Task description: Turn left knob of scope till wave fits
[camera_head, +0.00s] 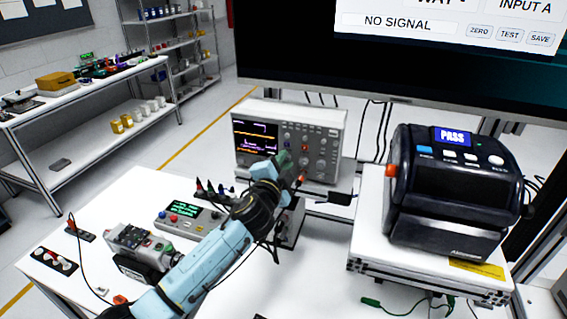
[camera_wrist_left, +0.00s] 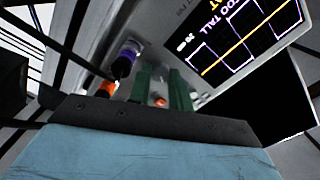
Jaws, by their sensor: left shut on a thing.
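The scope (camera_head: 322,128) is a pale grey box on the bench below the monitor. Its dark screen (camera_head: 256,134) shows yellow and purple traces. In the left wrist view the screen (camera_wrist_left: 240,40) reads "TOO TALL" with a square wave outlined in white and orange lines. My left gripper (camera_head: 284,160) has its green fingers at the lower part of the scope front. It is shut on the left knob, which the fingers largely hide. The green fingers (camera_wrist_left: 161,88) also show in the left wrist view. My right gripper is in neither view.
A black label printer (camera_head: 450,190) reading "PASS" stands on a white stand at right. A small meter with a green display (camera_head: 188,216) and a grey device (camera_head: 138,248) sit left of my arm. Cables hang near the scope. The bench front is fairly clear.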

